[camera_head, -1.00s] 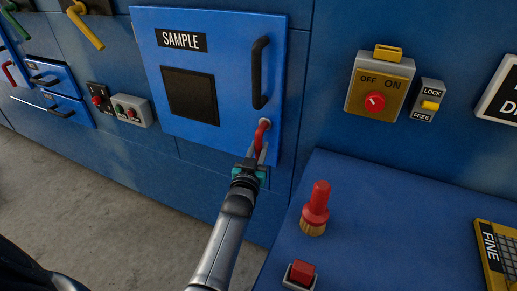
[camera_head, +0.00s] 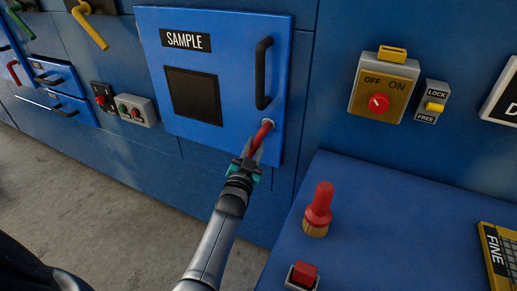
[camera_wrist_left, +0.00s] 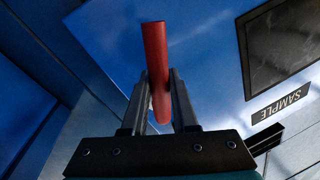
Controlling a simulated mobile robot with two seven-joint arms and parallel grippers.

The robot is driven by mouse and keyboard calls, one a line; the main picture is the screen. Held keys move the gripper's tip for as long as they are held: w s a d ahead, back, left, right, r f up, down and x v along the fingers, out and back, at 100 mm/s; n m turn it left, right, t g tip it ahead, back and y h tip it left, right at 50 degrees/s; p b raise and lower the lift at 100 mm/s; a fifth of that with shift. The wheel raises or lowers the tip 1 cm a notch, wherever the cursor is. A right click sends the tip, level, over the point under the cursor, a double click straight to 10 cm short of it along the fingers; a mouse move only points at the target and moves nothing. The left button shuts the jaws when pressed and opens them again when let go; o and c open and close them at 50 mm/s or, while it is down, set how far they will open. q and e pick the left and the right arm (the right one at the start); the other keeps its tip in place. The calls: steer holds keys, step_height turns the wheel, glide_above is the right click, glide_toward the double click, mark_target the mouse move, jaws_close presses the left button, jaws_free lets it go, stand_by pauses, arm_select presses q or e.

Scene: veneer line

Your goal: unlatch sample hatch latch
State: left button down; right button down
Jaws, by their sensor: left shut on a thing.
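The blue sample hatch (camera_head: 222,112) is closed in the head view, with a SAMPLE label, a dark window and a black vertical handle (camera_head: 263,73). Its red latch (camera_head: 262,132) sits at the lower right of the hatch, below the handle, and tilts down to the left from its pivot. My left gripper (camera_head: 250,155) is shut on the latch. In the left wrist view the red latch (camera_wrist_left: 156,60) stands between the two fingers (camera_wrist_left: 160,100). My right gripper is in neither view.
A blue worktop (camera_head: 410,215) at the right bears a red-handled brush (camera_head: 318,208), a red button (camera_head: 303,273) and a yellow FINE item (camera_head: 500,255). An OFF/ON switch box (camera_head: 384,88) and a LOCK/FREE switch (camera_head: 432,102) are on the wall. Open floor lies at the lower left.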

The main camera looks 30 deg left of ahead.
mark_target(251, 124)
arm_select(q)
steer(key=m, duration=0.1)
steer(key=a+m, duration=0.1)
steer(key=m, duration=0.1)
steer(key=shift+a+r+t+h, duration=0.15)
steer(key=shift+r+t+h, duration=0.15)
steer(key=shift+r+t, duration=0.1)
steer(key=m, duration=0.1)
steer(key=a+r+m, duration=0.1)
steer(key=m, duration=0.1)
steer(key=shift+h, duration=0.3)
steer(key=m, duration=0.1)
steer(key=r+m, duration=0.1)
steer(key=m, duration=0.1)
steer(key=shift+s+a+t+h, duration=0.1)
steer(key=shift+a+t+h, duration=0.2)
steer(key=shift+a+t, duration=0.1)
steer(key=shift+a+r+m+h, duration=0.1)
steer(key=shift+r+m+h, duration=0.25)
steer(key=shift+m, duration=0.75)
steer(key=shift+a+r+m+h, duration=0.15)
steer(key=shift+r+m, duration=0.3)
steer(key=shift+m, duration=0.65)
steer(key=shift+r, duration=0.1)
steer(key=c, duration=0.7)
jaws_free()
steer(key=shift+d, duration=0.1)
